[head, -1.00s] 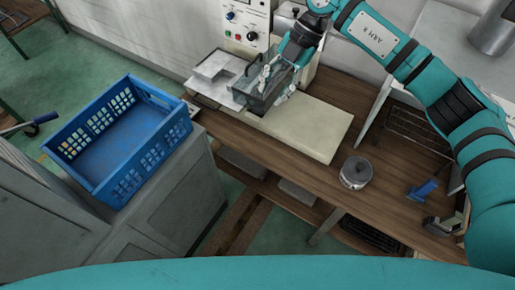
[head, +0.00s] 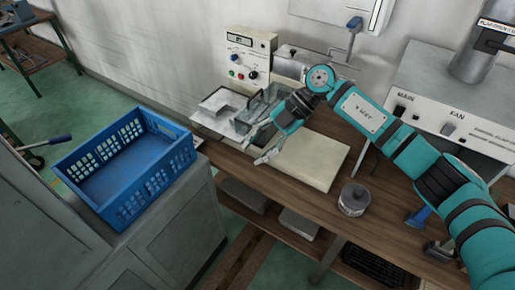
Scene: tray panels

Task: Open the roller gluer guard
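The roller gluer is a cream machine with a control panel (head: 248,58) at the back of the wooden bench. Its guard (head: 256,104), a see-through grey box-like cover, is over the roller area behind my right gripper. My arm and hand partly hide it, and I cannot tell how far it is raised. My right gripper (head: 254,152) is in front of the guard, low over the cream base plate (head: 313,160). Its fingers are spread and nothing shows between them; they look apart from the guard. My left gripper is not in view.
A blue crate (head: 128,215) stands on a grey cabinet at the left. A round metal tin (head: 353,199) is on the bench right of the base plate. A grey unit (head: 445,125) with switches stands behind my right arm. Bare wood lies around the tin.

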